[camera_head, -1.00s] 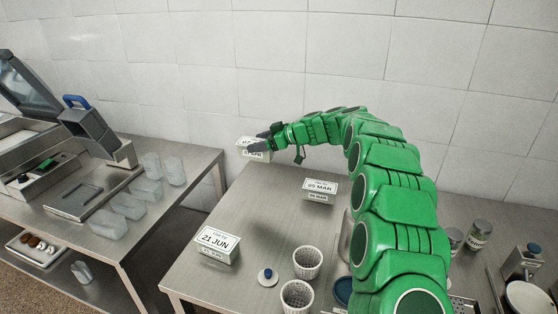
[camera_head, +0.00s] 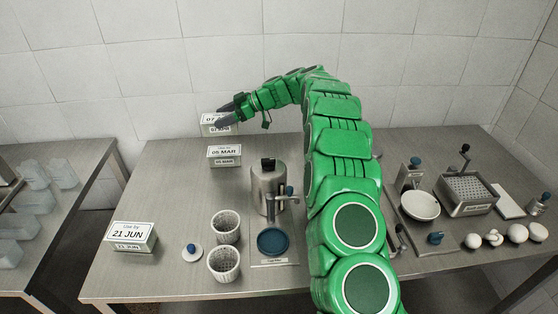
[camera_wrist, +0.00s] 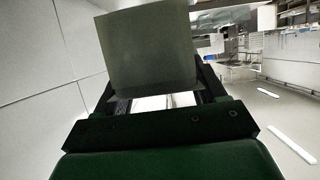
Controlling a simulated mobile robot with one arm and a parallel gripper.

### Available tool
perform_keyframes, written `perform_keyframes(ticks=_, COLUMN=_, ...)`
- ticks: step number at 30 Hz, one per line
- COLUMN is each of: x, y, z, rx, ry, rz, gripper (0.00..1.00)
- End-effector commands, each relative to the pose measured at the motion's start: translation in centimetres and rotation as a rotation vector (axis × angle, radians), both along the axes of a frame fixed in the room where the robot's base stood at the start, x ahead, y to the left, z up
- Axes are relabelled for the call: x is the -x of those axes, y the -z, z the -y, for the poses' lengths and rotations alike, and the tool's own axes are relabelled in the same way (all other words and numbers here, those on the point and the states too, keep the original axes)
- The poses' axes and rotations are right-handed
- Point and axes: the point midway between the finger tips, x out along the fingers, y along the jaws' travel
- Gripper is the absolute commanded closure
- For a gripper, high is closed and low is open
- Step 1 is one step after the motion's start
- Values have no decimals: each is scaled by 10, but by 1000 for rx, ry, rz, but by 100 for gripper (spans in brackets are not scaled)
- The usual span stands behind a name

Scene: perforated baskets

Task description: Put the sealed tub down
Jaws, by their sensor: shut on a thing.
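My gripper (camera_head: 234,108) is shut on a white sealed tub (camera_head: 217,131) with a label that seems to read 07 APR. It holds the tub at the far left of the steel table, near the tiled wall; I cannot tell whether the tub touches the table. In the wrist view the tub (camera_wrist: 148,50) is a dim grey-green block between the fingers, its label not visible. A similar tub marked 05 MAR (camera_head: 224,161) sits just in front of it. Another marked 21 JUN (camera_head: 134,244) sits at the front left.
On the steel table (camera_head: 175,190) stand two white perforated baskets (camera_head: 226,227) (camera_head: 224,262), a blue-knobbed lid (camera_head: 191,251) and a metal canister device (camera_head: 268,187). Several items crowd the right side. The table between the 05 MAR and 21 JUN tubs is clear.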

Motion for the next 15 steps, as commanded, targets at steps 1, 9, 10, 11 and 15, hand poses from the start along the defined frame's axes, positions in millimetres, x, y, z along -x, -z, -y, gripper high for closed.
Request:
perform_keyframes(ticks=1, x=-3, y=3, z=19, rx=0, ry=6, rz=-1, gripper=74)
perform_keyframes(ticks=9, x=-7, y=19, z=109, rx=-5, ry=9, rz=-1, gripper=74)
perform_keyframes(ticks=10, x=-7, y=21, z=119, rx=-5, ry=10, rz=-1, gripper=74)
perform_keyframes(ticks=11, x=-6, y=22, z=128, rx=-6, ry=11, rz=-2, gripper=74)
perform_keyframes(ticks=15, x=-2, y=28, z=164, rx=-11, ry=8, rz=-4, gripper=74)
